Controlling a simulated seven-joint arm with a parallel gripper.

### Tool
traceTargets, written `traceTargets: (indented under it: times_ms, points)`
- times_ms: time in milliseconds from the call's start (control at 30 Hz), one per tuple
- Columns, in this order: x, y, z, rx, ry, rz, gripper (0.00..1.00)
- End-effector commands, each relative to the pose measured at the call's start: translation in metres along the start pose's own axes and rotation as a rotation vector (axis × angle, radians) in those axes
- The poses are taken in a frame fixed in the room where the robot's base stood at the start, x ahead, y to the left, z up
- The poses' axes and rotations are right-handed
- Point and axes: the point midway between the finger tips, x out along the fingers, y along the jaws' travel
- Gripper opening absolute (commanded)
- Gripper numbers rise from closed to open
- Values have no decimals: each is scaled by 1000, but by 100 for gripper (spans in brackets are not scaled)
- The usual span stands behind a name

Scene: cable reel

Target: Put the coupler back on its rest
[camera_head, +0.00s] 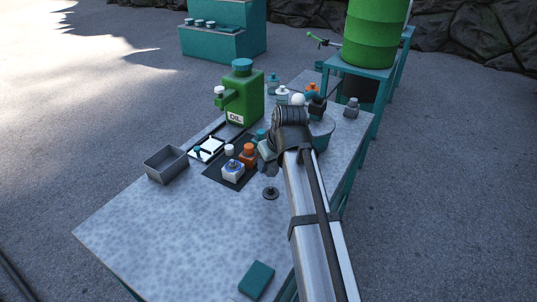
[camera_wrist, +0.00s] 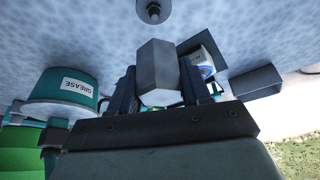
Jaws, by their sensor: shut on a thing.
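My gripper (camera_wrist: 158,88) is shut on a grey, faceted block that looks like the coupler (camera_wrist: 157,62). The coupler sits between the two dark fingers and has a pale end face. In the head view my gripper (camera_head: 267,158) is over the table, near the orange bottle, and my wrist hides much of it.
A blue-and-white box (camera_head: 233,171) and an orange bottle (camera_head: 248,153) stand on a dark mat. A grey tray (camera_head: 166,165), a green oil can (camera_head: 239,95) and a grease tub (camera_wrist: 62,92) are nearby. The table's front is mostly clear, with a teal block (camera_head: 257,280) at its edge.

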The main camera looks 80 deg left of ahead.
Motion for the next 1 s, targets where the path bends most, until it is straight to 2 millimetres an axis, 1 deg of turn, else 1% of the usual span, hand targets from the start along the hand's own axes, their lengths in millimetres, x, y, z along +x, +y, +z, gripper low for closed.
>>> traceTargets:
  times_ms: [167, 1000]
  points:
    - [6, 0, 3, -5, -1, -3, 7]
    - [55, -1, 23, -5, -1, -3, 7]
